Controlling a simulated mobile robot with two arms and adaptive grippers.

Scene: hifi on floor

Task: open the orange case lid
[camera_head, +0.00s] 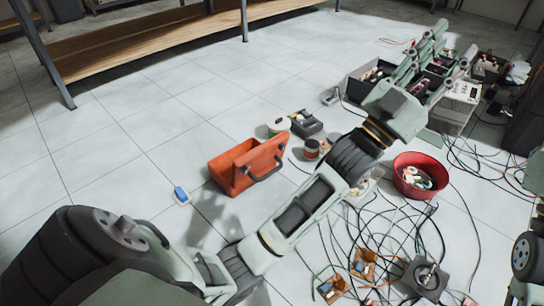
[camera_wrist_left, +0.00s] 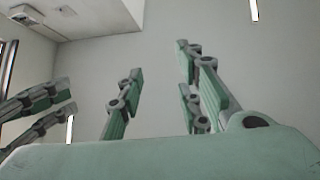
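The orange case (camera_head: 236,172) stands on the tiled floor near the middle of the head view. Its dark handle (camera_head: 265,170) is on the side facing right. A dark hollow shows between its orange sides; I cannot tell clearly how the lid lies. My left gripper (camera_head: 447,48) is at the upper right of the head view, well away from the case. Its fingers are spread and empty. The left wrist view shows the same spread fingers (camera_wrist_left: 120,105) against a bare wall, with no case. My right gripper is out of view.
A blue-and-white small object (camera_head: 181,195) lies left of the case. Spools (camera_head: 278,126) and a dark box (camera_head: 306,124) stand behind it. A red bowl (camera_head: 420,176) and tangled cables lie to the right. A wooden shelf (camera_head: 150,50) is at the back; floor at left is clear.

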